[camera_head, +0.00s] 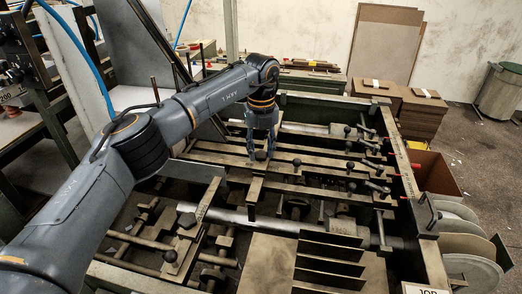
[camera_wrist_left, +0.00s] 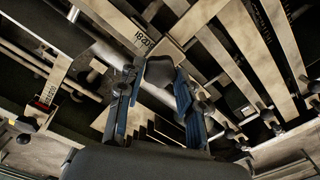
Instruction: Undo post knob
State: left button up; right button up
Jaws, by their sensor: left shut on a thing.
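My left gripper (camera_head: 261,148) reaches down over the middle of the feeder frame (camera_head: 431,255). In the left wrist view, the fingers of the left gripper (camera_wrist_left: 155,88) are shut on a dark post knob (camera_wrist_left: 160,70). The knob sits between the blue-padded fingertips. In the head view the fingers hide most of the knob. A flat post plate (camera_head: 255,190) shows just below the gripper. My right gripper is not in view.
Metal bars and several black ball-ended levers (camera_head: 377,167) lie right of the gripper. Upright dark dividers (camera_head: 330,258) stand at the front. Stacked greyboard (camera_head: 422,112) and a grey bin (camera_head: 500,90) are beyond the frame at the right.

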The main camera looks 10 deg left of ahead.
aim_at(261, 153)
pick_arm(q)
jog(key=n, duration=0.5)
jog(key=shift+w+r+b, duration=0.1)
jog(key=shift+b, duration=0.3)
jog(key=shift+n, duration=0.4)
jog(key=o, duration=1.2)
notch_tip(261, 153, up, 12)
